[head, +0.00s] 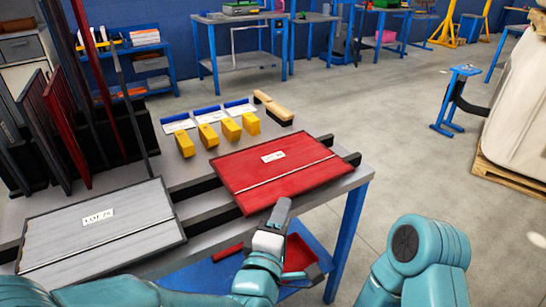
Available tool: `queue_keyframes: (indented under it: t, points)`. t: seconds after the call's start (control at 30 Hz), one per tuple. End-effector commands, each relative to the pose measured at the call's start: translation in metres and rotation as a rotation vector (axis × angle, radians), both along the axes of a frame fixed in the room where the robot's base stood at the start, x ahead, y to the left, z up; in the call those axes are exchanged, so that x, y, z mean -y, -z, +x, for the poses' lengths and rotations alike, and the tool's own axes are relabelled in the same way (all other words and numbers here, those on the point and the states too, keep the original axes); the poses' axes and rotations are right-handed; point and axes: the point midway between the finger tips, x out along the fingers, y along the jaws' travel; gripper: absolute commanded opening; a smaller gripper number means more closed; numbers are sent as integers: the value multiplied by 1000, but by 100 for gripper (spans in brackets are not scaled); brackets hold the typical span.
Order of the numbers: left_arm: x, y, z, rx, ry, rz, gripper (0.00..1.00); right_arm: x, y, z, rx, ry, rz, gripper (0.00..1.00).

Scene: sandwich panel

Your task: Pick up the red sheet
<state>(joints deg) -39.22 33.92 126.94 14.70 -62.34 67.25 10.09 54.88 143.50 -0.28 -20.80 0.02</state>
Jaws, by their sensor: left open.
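The red sheet (300,165) lies flat across black rails on the grey workbench, with a small white label and a pale line across it. My left gripper (282,212) is at the sheet's near edge in the head view, open, with no object visible in it. Its tip overlaps the edge in the picture; I cannot tell whether it touches. My right arm shows at the bottom right, but its gripper is out of view.
A grey sheet (100,230) labelled LOT lies to the left. Upright dark and red panels (65,130) stand in a rack at far left. Several yellow blocks (230,129) sit behind the red sheet. A red bin (300,254) is on the blue lower shelf.

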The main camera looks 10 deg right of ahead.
Motion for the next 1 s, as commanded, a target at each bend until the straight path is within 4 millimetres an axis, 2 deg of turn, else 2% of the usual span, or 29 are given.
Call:
queue_keyframes:
  t: [0.17,0.4,0.7,0.77,0.83,1.0]
  points:
    - [6,1,13,0,-1,0,40,0,1,0,0,0,0,43]
    - [23,3,46,0,-1,0,40,0,3,0,0,0,0,43]
    - [26,2,52,0,0,1,40,0,3,0,0,0,0,43]
    - [26,2,52,0,0,1,24,0,3,0,0,0,0,43]
    - [26,2,52,0,0,1,1,0,3,0,0,0,0,43]
    - [27,1,52,3,0,0,0,0,3,0,0,0,0,43]
